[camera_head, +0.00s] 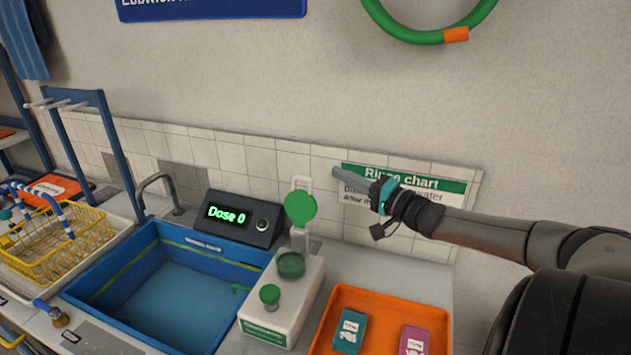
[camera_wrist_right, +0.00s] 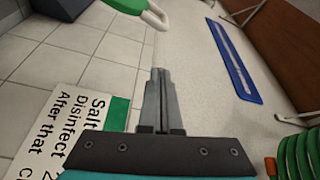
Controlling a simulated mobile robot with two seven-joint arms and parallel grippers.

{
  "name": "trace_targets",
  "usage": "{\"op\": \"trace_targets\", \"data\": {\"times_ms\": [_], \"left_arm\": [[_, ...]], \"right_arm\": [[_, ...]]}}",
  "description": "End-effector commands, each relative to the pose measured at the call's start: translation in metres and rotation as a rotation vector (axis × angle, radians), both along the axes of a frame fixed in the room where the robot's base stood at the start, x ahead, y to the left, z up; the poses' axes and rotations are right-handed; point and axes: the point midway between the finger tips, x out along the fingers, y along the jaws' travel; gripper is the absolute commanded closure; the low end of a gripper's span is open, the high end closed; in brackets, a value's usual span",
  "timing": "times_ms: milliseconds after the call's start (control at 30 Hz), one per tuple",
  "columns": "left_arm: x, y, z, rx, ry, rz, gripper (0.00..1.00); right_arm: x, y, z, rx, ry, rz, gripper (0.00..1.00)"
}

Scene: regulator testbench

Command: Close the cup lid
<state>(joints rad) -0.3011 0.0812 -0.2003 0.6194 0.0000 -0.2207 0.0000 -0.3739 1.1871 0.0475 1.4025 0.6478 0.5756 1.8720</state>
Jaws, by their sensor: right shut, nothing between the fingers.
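The cup (camera_head: 291,263) is a clear vessel with green in it, set in a white dispenser base. Its round green lid (camera_head: 300,208) stands raised above it, open, with a pale loop tab (camera_head: 301,184) on top. The lid's edge (camera_wrist_right: 127,4) and the loop tab (camera_wrist_right: 156,16) also show at the top of the right wrist view. My right gripper (camera_head: 341,174) is shut and empty, in front of the wall. In the head view it is to the right of the lid, about level with the tab, apart from it. My left gripper is not in view.
The white base (camera_head: 290,300) has a green knob (camera_head: 269,295). A blue basin (camera_head: 95,278) and a dose display (camera_head: 228,215) are to its left. An orange tray (camera_head: 345,296) with two packets is to its right. A rinse chart (camera_head: 450,187) hangs behind my gripper.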

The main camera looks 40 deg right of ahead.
Motion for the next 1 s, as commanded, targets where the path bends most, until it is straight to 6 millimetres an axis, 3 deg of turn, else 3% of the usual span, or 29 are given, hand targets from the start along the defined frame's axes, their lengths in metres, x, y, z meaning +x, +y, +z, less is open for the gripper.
{"op": "trace_targets", "data": {"times_ms": [800,1000], "left_arm": [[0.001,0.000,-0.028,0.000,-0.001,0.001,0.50],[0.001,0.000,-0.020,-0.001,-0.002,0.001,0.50]], "right_arm": [[0.061,0.007,0.006,-0.002,-0.002,-0.002,1.00],[0.058,0.020,0.003,0.002,0.004,0.001,1.00]]}}
